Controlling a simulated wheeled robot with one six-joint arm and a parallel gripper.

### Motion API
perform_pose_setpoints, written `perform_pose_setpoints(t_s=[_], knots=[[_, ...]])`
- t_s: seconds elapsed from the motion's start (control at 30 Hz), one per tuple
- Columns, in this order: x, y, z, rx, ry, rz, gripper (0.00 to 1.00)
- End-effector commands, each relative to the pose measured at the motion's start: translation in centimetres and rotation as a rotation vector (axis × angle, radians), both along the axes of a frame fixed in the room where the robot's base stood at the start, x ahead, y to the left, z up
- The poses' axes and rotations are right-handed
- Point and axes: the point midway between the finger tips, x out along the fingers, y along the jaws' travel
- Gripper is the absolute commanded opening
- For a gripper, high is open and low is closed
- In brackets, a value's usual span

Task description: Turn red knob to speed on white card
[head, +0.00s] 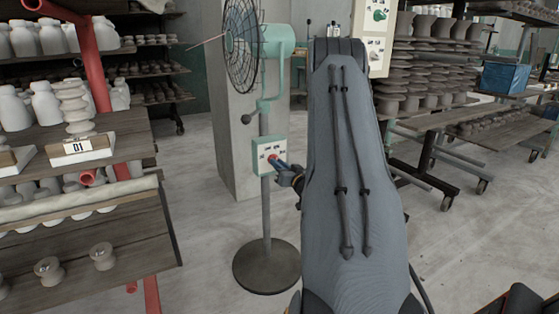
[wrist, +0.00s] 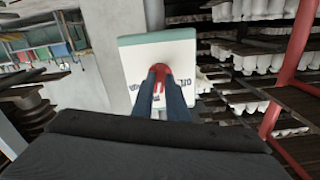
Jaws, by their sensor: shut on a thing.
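A green standing fan (head: 265,45) with a dark cage stands on a grey pole with a round base. On its pole sits a pale control box (head: 268,151) with a green edge and dark marks on its face. The red knob (head: 272,158) is on that face. My gripper (head: 278,164) reaches it from the right. In the wrist view, my blue fingers (wrist: 160,76) are closed on the red knob (wrist: 159,70), in front of the white panel (wrist: 178,60). The fingers cover part of the knob and the marks.
A shelf of white pottery with a D1 label (head: 80,147) and a red post (head: 90,60) stand at the left. A concrete pillar (head: 228,130) is behind the fan. Racks of brown pottery (head: 425,60) stand at the right. Bare floor surrounds the fan's base (head: 266,268).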

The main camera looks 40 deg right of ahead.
Motion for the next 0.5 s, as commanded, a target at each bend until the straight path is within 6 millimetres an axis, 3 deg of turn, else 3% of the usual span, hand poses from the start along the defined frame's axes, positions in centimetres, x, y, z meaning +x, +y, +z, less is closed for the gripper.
perform_pose_setpoints(t_s=[0.5], knots=[[-0.02,0.2,-0.24,0.139,-0.029,0.002,0.0]])
